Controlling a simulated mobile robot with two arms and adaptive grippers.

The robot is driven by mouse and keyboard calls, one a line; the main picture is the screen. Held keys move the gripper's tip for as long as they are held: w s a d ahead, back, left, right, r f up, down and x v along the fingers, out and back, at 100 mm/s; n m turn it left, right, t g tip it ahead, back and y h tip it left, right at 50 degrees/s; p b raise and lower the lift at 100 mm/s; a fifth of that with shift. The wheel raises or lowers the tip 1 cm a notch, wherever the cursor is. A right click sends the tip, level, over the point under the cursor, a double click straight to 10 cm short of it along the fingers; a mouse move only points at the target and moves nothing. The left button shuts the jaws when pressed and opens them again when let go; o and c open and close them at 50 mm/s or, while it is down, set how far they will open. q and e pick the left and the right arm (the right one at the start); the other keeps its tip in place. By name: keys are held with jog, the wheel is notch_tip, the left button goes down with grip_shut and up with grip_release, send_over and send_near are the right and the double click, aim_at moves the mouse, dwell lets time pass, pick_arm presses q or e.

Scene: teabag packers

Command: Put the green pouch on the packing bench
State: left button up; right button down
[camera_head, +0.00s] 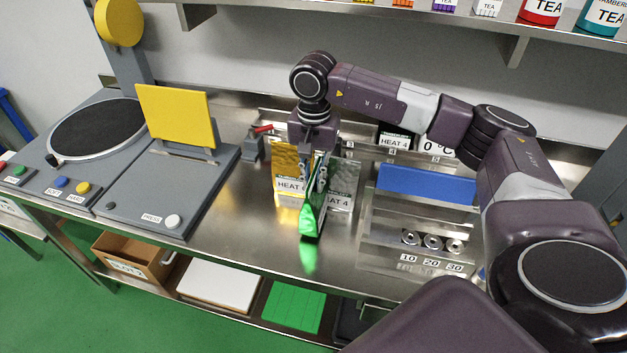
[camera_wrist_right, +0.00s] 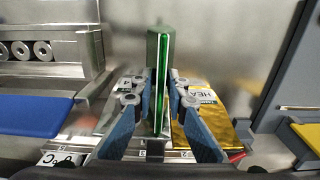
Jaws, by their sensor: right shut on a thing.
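The green pouch (camera_head: 310,213) is upright, between a gold pouch (camera_head: 285,165) and a silver pouch (camera_head: 345,180). My right gripper (camera_head: 316,172) is shut on it from above. In the right wrist view the green pouch (camera_wrist_right: 161,50) stands edge-on between the two blue-grey fingers (camera_wrist_right: 160,120). The packing bench (camera_head: 250,225) is shiny metal and mirrors the green just below the pouch. I cannot tell whether the pouch's lower edge touches the bench. The gold pouch (camera_wrist_right: 205,125) also shows beside a finger in the wrist view. My left gripper is not in view.
A grey press with a yellow plate (camera_head: 176,117) and a round turntable (camera_head: 97,131) stand at left. At right are a blue bar (camera_head: 427,184) and a rack with several round weights (camera_head: 432,241). A shelf with tea tins (camera_head: 541,11) runs above. Bare bench lies in front.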

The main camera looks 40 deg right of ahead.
jog(key=shift+f, duration=0.8)
jog(key=shift+f, duration=0.25)
jog(key=c, duration=1.9)
grip_release()
jog(key=shift+r, duration=0.1)
